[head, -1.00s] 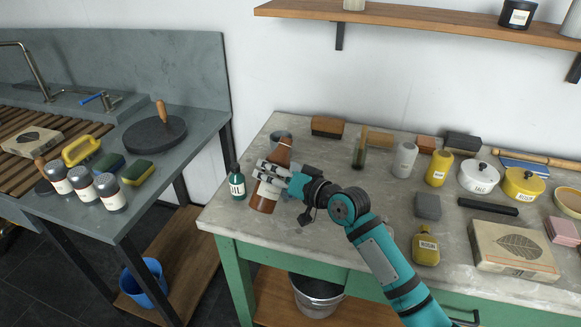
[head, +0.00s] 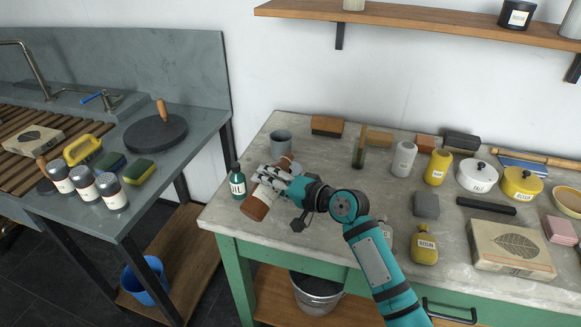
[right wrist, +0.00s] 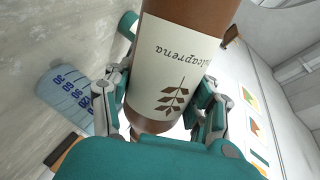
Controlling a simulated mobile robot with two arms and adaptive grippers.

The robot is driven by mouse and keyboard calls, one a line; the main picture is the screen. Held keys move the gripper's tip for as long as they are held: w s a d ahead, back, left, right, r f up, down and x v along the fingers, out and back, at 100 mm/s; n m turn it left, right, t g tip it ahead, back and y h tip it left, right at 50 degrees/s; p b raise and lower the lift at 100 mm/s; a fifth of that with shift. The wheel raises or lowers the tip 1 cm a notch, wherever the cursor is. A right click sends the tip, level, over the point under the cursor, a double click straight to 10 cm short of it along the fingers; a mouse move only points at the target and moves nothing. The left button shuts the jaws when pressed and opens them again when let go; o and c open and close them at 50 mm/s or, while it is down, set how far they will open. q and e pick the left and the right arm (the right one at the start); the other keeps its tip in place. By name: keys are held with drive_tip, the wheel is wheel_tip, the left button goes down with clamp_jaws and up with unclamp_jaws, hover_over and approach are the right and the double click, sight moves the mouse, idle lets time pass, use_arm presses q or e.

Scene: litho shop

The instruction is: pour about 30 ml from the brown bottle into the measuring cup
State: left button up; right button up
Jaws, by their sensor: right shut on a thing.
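The brown bottle (head: 257,206) with a cream label is in my right gripper (head: 272,180). The bottle is tilted, its base towards the near left and its neck towards the back right. In the right wrist view the two fingers close around the bottle (right wrist: 185,30), with the label (right wrist: 165,75) between them. The measuring cup (head: 280,141) stands upright at the back left of the table, just beyond the neck. In the wrist view it is translucent with blue marks (right wrist: 68,100). The bottle's mouth and any liquid are hidden. My left gripper is not in view.
A dark green bottle (head: 237,183) stands close left of the brown bottle. A yellow rosin bottle (head: 424,246) stands right of my arm. The table's left edge is near.

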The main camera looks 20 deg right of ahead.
drive_tip(key=shift+r+m+p, duration=0.4)
drive_tip(key=shift+r+p, duration=0.05)
drive_tip(key=shift+p, duration=0.35)
drive_tip(key=shift+r+m+g+y+p, duration=0.35)
drive_tip(key=shift+r+m+p, duration=0.5)
drive_tip(key=shift+p, duration=1.15)
drive_tip(key=shift+w+a, duration=0.1)
drive_tip(key=shift+w, duration=0.1)
idle(0.4)
drive_tip(key=shift+s+d+r, duration=0.15)
drive_tip(key=shift+s+d, duration=0.05)
idle(1.0)
wheel_tip(320, 180, down, 3)
drive_tip(key=n+b, duration=0.2)
drive_tip(key=b, duration=0.3)
drive_tip(key=shift+s, duration=0.1)
drive_tip(key=shift+r, duration=0.25)
